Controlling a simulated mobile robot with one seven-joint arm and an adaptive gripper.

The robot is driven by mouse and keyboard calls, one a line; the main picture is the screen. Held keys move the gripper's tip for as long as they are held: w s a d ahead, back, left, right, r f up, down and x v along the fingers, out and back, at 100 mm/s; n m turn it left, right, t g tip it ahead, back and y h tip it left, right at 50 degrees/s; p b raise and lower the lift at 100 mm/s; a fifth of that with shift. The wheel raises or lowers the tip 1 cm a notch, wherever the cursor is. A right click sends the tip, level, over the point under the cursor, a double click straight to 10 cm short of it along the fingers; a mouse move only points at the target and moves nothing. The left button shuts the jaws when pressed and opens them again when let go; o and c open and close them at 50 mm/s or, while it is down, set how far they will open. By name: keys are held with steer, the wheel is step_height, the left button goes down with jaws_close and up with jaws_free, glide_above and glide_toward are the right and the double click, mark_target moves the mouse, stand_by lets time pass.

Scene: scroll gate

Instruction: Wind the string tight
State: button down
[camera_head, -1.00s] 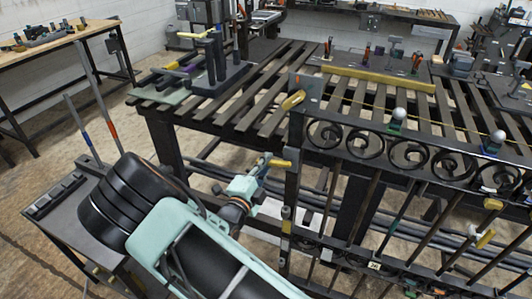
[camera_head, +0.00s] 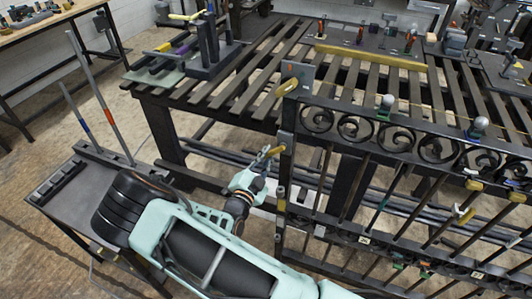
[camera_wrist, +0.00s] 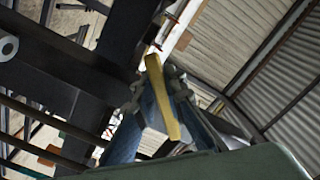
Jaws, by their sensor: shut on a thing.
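The scroll gate (camera_head: 415,130) stands upright at the right in the head view. A thin yellowish string (camera_head: 435,105) runs along its top, past pale round knobs (camera_head: 387,101). A yellow lever (camera_head: 289,88) sits at the gate's top left corner. My gripper (camera_head: 265,157) is left of the gate's left post, below that corner. It is shut on a yellow handle (camera_head: 275,151), whose far end reaches the post. In the wrist view, the yellow handle (camera_wrist: 163,95) lies between the blue fingers of my gripper (camera_wrist: 166,100). Whether it joins the string is hidden.
A dark slatted table (camera_head: 245,92) stands behind the gate, with a yellow bar (camera_head: 375,57) on it. Open floor (camera_head: 55,140) lies at the left.

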steer(key=shift+f, duration=0.1)
steer(key=c, duration=2)
jaws_free()
steer(key=shift+o, duration=0.2)
steer(key=shift+s, duration=0.1)
steer(key=v, duration=1.2)
steer(key=shift+c, duration=0.3)
